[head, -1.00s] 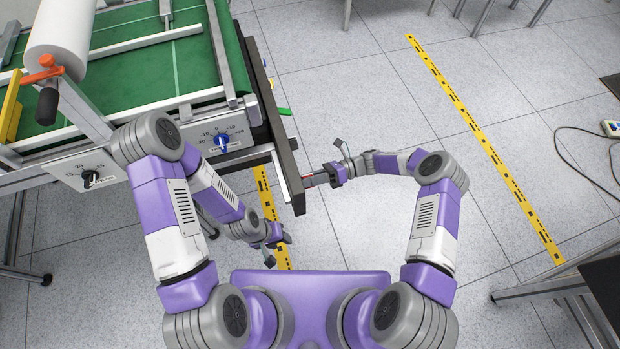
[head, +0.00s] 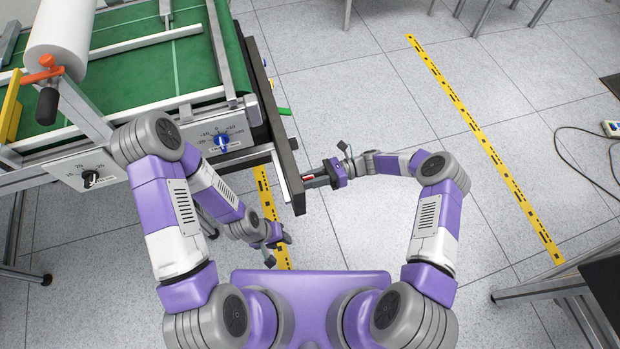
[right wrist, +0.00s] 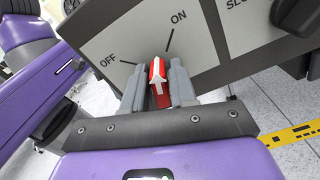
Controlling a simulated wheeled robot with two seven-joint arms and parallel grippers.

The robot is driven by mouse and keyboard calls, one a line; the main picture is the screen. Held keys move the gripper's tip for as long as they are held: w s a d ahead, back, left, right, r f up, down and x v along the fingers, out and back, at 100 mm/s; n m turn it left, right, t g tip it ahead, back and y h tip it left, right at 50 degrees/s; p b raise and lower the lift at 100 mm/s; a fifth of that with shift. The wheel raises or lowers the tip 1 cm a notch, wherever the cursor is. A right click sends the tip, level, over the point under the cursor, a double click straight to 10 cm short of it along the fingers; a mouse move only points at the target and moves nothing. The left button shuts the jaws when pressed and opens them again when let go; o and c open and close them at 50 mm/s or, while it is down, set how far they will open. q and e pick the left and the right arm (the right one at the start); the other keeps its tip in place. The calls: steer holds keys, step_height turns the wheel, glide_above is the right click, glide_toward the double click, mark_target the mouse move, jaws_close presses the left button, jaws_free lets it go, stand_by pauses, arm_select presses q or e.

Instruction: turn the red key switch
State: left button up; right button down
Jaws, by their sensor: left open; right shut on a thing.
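The red key switch (right wrist: 158,82) has a white arrow and sits on a pale panel (right wrist: 150,35) marked OFF and ON. The arrow points between the two marks, nearer the ON line. My right gripper (right wrist: 159,88) is shut on the switch, one grey finger on each side. In the head view the right gripper (head: 311,180) reaches the end face of the bench, with a bit of red showing between its fingers. My left gripper (head: 278,250) is open and empty, low above the floor, away from the switch.
A green-topped bench (head: 140,70) fills the upper left, with a blue knob (head: 221,141) and a black knob (head: 90,179) on its front. A black knob (right wrist: 298,14) is right of the switch. Clear floor with yellow tape (head: 490,155) lies to the right.

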steer(key=n, duration=0.6)
steer(key=shift+s+d+n, duration=0.1)
steer(key=shift+n, duration=0.2)
steer(key=n, duration=0.6)
steer(key=shift+s+f, duration=0.1)
steer(key=shift+n, duration=0.3)
steer(key=c, duration=1.1)
jaws_free()
steer(key=v, duration=0.7)
steer(key=shift+d, duration=0.25)
